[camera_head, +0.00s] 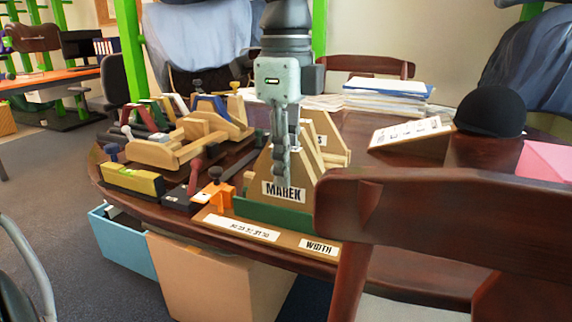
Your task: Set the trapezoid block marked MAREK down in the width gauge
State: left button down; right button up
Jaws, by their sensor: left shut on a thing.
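The wooden trapezoid block marked MAREK (262,172) stands upright with its label facing me. My left gripper (284,170) comes down from above and is shut on the block, its fingers covering part of the face. The width gauge (289,238) is a wooden base at the table's near edge with a WIDTH label, a scale strip, a green bar and an orange piece. The MAREK block is directly over the gauge, its lower edge just behind the green bar. I cannot tell whether it touches the base. My right gripper is not in view.
Another pale wooden block (326,140) stands close behind MAREK. Clamps and wooden fixtures (165,152) crowd the table to the left. A dark wooden chair (440,215) blocks the near right. Papers (388,88) and a black helmet (490,110) lie farther back.

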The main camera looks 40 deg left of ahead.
pick_arm(q)
jog(key=c, duration=1)
grip_release()
jog(key=shift+r, duration=0.1)
jog(key=shift+r+p, duration=1.5)
jog(key=shift+r, duration=0.9)
jog(key=shift+r+p, duration=0.75)
jog(key=shift+r, duration=0.75)
